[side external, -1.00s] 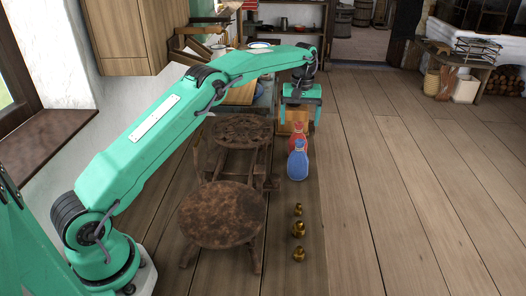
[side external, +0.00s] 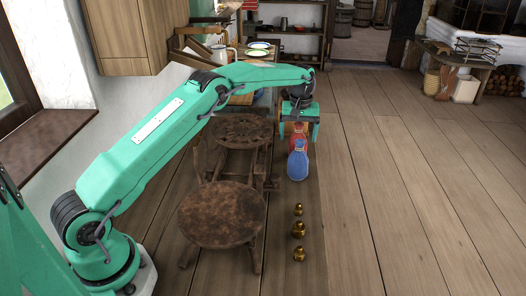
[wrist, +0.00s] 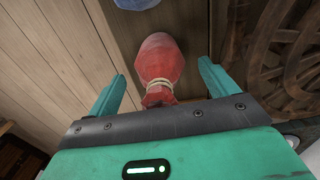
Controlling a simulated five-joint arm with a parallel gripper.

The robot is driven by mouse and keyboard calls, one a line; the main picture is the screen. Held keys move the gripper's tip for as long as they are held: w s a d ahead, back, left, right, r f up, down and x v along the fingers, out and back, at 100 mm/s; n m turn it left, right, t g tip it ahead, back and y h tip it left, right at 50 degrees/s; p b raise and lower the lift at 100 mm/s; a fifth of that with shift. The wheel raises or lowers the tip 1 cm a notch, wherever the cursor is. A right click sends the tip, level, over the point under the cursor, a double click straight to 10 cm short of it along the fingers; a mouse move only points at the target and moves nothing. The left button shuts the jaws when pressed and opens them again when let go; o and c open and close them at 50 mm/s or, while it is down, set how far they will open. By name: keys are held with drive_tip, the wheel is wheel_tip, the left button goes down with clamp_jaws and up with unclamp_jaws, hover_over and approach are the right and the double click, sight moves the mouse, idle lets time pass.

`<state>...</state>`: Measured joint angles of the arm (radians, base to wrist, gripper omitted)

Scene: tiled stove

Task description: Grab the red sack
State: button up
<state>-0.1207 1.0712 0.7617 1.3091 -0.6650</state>
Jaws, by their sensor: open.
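The red sack (side external: 297,136) stands on the wooden floor behind the blue sack (side external: 298,163), which hides part of it in the side view. My gripper (side external: 299,136) is open, pointing down, with its fingers at the height of the red sack's upper part. In the wrist view the red sack (wrist: 160,64), tied with a pale cord near its neck, lies between the two open fingers of my gripper (wrist: 161,82). There is a gap on both sides. I cannot tell whether the palm touches the sack's top.
Two round wooden stools (side external: 222,215) stand left of the sacks. Several small brass weights (side external: 298,230) are on the floor in front of the blue sack, whose edge shows at the top of the wrist view (wrist: 136,3). The floor to the right is clear.

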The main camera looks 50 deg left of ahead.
drive_tip(key=shift+f, duration=0.8)
drive_tip(key=shift+r, duration=0.1)
drive_tip(key=c, duration=1.4)
